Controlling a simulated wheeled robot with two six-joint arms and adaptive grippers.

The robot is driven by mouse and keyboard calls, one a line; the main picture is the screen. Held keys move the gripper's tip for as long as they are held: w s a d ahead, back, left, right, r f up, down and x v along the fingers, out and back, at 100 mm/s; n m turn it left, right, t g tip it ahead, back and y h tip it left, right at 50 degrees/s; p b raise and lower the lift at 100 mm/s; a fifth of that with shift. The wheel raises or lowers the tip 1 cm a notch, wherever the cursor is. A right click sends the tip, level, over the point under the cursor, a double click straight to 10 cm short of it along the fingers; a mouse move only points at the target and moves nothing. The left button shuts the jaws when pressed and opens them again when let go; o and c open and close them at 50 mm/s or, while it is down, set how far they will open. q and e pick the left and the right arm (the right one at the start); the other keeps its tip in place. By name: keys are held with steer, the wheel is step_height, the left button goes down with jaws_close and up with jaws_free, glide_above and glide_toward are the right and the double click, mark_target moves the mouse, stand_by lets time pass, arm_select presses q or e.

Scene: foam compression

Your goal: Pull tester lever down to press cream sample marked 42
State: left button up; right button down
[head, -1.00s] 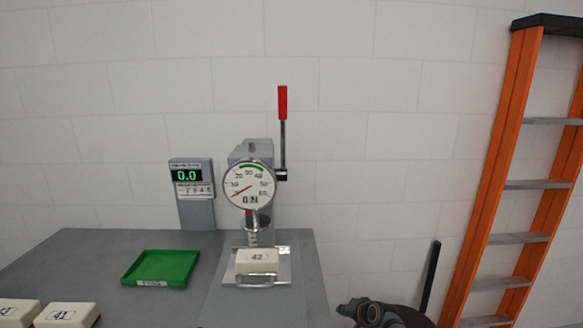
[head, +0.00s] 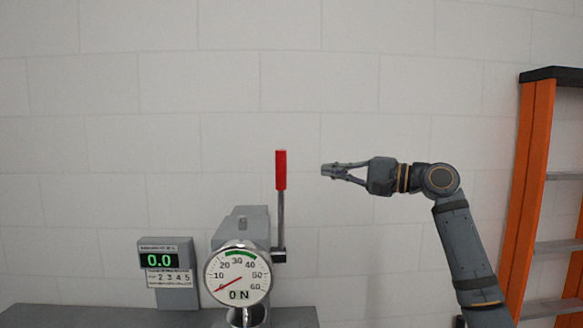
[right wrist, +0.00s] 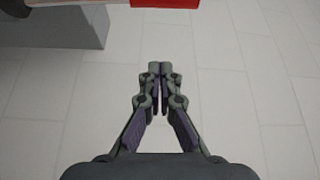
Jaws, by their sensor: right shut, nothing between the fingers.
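The tester (head: 241,232) stands on the bench with its dial gauge (head: 238,277) reading 0 N. Its lever has a red handle (head: 281,170) and stands upright on the tester's right side. My right gripper (head: 324,170) is level with the red handle, to its right, apart from it. Its fingers are shut and empty. In the right wrist view the closed fingertips (right wrist: 160,68) point toward the red handle (right wrist: 165,3) at the top edge. The cream sample marked 42 is below the head view now. My left gripper is not in view.
A display box (head: 166,274) reading 0.0 stands left of the tester. An orange ladder (head: 530,190) leans at the right, behind my right arm. The wall around the lever is clear. The grey bench top (head: 70,317) shows at the bottom.

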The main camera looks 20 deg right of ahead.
steer(key=shift+s+r, duration=0.3)
steer(key=shift+a, duration=0.1)
